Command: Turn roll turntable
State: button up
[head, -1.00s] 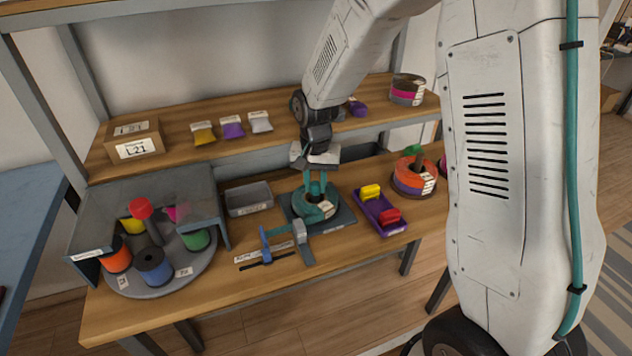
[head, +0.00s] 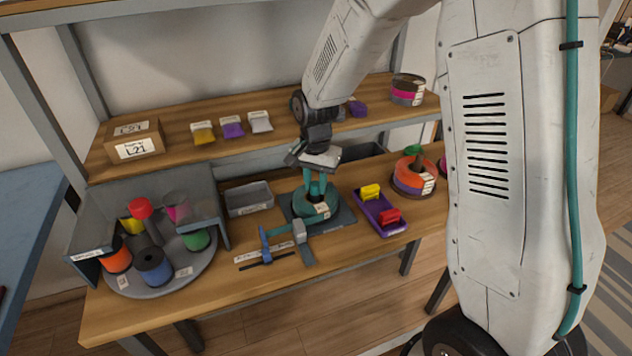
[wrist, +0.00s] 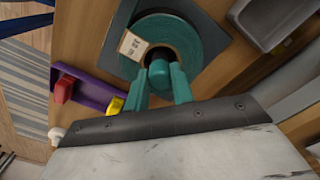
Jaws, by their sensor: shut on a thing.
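The teal roll (head: 309,207) lies flat on a dark square base (head: 341,222) on the workbench. A cream label (head: 321,208) is on the roll. In the wrist view the roll (wrist: 183,35) fills the top middle, and its label (wrist: 132,45) lies left of centre. A teal knob (wrist: 159,73) stands at the roll's centre. My gripper (head: 315,187) points down over it, with its teal fingers shut around the knob. The wrist view also shows my gripper (wrist: 161,82) with a finger on each side of the knob.
A purple tray (head: 384,221) with yellow and red pieces stands to the right, near an orange and purple roll stack (head: 413,183). A grey bin (head: 249,198) stands to the left. A clamp-like tool (head: 299,233) lies in front. A spool carousel (head: 185,283) sits at far left under a grey hood.

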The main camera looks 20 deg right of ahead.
dwell(0.3)
jog(key=o, duration=1)
jog(key=shift+r, duration=0.15)
notch_tip(320, 180, up, 8)
jog(key=shift+f, duration=0.2)
jog(key=shift+n, duration=0.3)
jog(key=s+d+r+n, duration=0.1)
jog(key=s+r, duration=0.3)
jog(key=s, duration=0.6)
jog(key=s+d+r+n+t, duration=0.1)
jog(key=s+r+n, duration=0.3)
jog(key=s, duration=0.6)
jog(key=s+d+r+n, duration=0.1)
jog(key=s+r+n, duration=0.2)
jog(key=s, duration=0.7)
jog(key=shift+d+r, duration=0.2)
jog(key=shift+r, duration=0.45)
